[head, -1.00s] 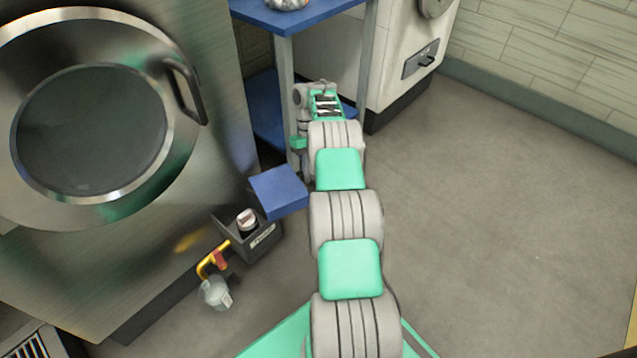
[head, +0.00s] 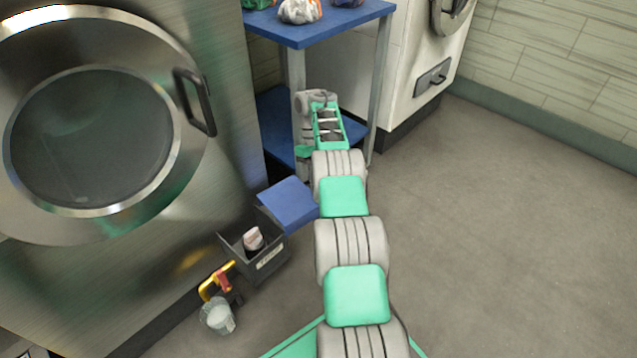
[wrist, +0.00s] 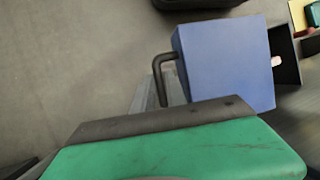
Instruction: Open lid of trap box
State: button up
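The trap box (head: 270,262) is a dark grey open-topped box on the floor beside the large steel machine. Its blue lid (head: 288,205) is swung up and out to the box's right, leaving the inside exposed. A pale item (head: 253,239) shows in it. In the wrist view the lid (wrist: 228,62) shows its broad blue face with a dark bent handle (wrist: 160,72) at its left edge; part of the dark box (wrist: 286,62) is behind it. My gripper (wrist: 165,120) is a dark-edged green body just below the lid in that view.
A steel machine with a round door (head: 95,130) fills the left. A blue-topped table (head: 320,25) with bundles on it stands behind my arm. A yellow pipe (head: 212,283) and a clear cup (head: 218,317) are in front of the box. Floor at right is clear.

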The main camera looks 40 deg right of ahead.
jog(key=o, duration=0.3)
jog(key=shift+s+d, duration=0.1)
jog(key=shift+d, duration=0.05)
jog(key=shift+r, duration=0.35)
notch_tip(320, 180, up, 3)
jog(key=shift+r+p, duration=0.2)
jog(key=shift+p, duration=0.8)
jog(key=s+a+r+b, duration=0.1)
jog(key=s+a+r, duration=0.1)
jog(key=s+r, duration=0.1)
jog(key=s+a+r+b, duration=0.1)
jog(key=s+a+r, duration=0.1)
jog(key=s, duration=0.3)
jog(key=s+a+r+b, duration=0.1)
jog(key=s+a+r, duration=0.1)
jog(key=s+r, duration=0.2)
jog(key=shift+s+a, duration=0.15)
jog(key=shift+s, duration=0.15)
